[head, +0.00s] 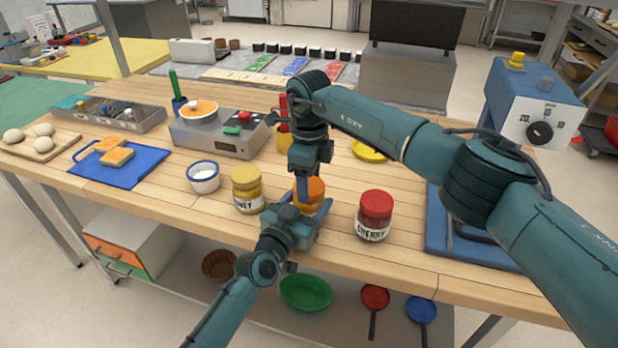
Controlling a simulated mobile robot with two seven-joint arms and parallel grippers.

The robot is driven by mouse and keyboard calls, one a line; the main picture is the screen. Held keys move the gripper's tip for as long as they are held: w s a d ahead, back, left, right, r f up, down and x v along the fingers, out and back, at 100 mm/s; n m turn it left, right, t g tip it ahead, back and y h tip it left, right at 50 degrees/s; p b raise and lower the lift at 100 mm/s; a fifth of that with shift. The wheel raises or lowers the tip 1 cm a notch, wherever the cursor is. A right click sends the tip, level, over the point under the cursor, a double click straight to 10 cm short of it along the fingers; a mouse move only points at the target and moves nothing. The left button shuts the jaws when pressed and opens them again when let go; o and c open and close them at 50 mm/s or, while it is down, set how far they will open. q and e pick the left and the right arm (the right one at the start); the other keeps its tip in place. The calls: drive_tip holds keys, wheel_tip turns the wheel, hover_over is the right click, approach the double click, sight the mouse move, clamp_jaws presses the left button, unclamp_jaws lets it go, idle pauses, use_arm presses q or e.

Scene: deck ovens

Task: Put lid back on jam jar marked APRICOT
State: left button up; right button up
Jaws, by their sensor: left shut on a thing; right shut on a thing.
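An orange-topped jar (314,188) stands on the wooden table between a yellow-lidded jar (248,190) whose label reads partly "NEY" and a red-lidded jar (375,216) marked CHERRY. Its label is hidden by my grippers, so I cannot read APRICOT. My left gripper (309,211) comes from the front and is shut around this jar's body. My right gripper (306,186) points down from above and is shut at the orange top, apparently on the lid. The fingers hide the rim, so I cannot tell whether lid and jar are touching.
A white cup (203,177) stands left of the jars. Behind are a grey scale-like device (222,138) and a yellow disc (369,151). A blue tray (462,240) lies right under my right arm. A blue board (122,166) with bread is left.

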drive_tip(key=c, duration=0.4)
drive_tip(key=o, duration=1.1)
drive_tip(key=shift+o, duration=0.2)
drive_tip(key=shift+r, duration=0.1)
wheel_tip(320, 180, up, 12)
use_arm(q)
drive_tip(key=o, duration=2)
drive_tip(key=shift+c, duration=0.2)
